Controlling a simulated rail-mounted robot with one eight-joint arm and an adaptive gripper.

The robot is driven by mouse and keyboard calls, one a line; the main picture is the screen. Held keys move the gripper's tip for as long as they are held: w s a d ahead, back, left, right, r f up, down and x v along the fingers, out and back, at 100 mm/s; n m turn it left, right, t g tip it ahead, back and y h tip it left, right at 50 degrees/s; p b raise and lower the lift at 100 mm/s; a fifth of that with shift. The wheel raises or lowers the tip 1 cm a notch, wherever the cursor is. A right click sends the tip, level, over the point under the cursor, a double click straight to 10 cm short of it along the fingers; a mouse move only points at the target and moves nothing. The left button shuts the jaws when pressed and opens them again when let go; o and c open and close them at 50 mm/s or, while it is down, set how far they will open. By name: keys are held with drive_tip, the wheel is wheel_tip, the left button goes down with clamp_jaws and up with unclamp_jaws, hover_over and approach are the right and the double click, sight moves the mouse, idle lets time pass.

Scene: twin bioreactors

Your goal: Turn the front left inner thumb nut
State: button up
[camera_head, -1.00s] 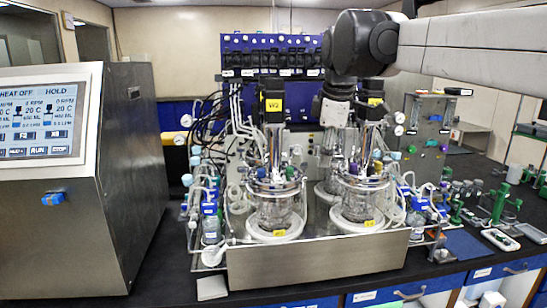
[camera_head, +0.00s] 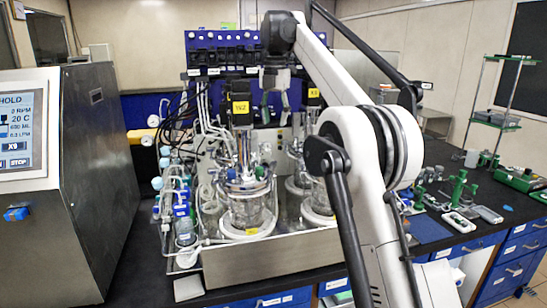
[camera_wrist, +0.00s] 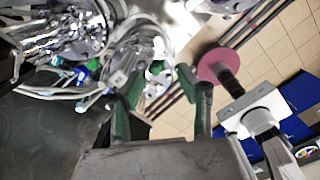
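The left glass vessel (camera_head: 248,208) stands in the metal tray, with a crowded metal lid (camera_head: 247,178) on top. The right vessel (camera_head: 318,200) is partly hidden behind my arm. The thumb nuts are too small to single out in the head view. My gripper (camera_head: 275,108) points down, behind and above the left vessel's lid, apart from it. In the wrist view, my gripper (camera_wrist: 165,88) has its two green-padded fingers spread with nothing held between them. Shiny lid fittings (camera_wrist: 65,42) show at the upper left there, beyond the fingers; I cannot tell which vessel they belong to.
A black motor with a yellow label (camera_head: 240,110) rises behind the left lid, close left of my gripper. Tubing and bottles (camera_head: 182,205) crowd the tray's left side. The control console (camera_head: 85,180) stands at left. The wrist view shows a pink disc (camera_wrist: 213,65) near one finger.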

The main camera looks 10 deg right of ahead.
sight(274, 162)
drive_tip(key=shift+n, duration=0.6)
drive_tip(key=f, duration=1.4)
drive_tip(key=shift+w+f, duration=0.15)
drive_tip(key=shift+w, duration=0.2)
clamp_jaws()
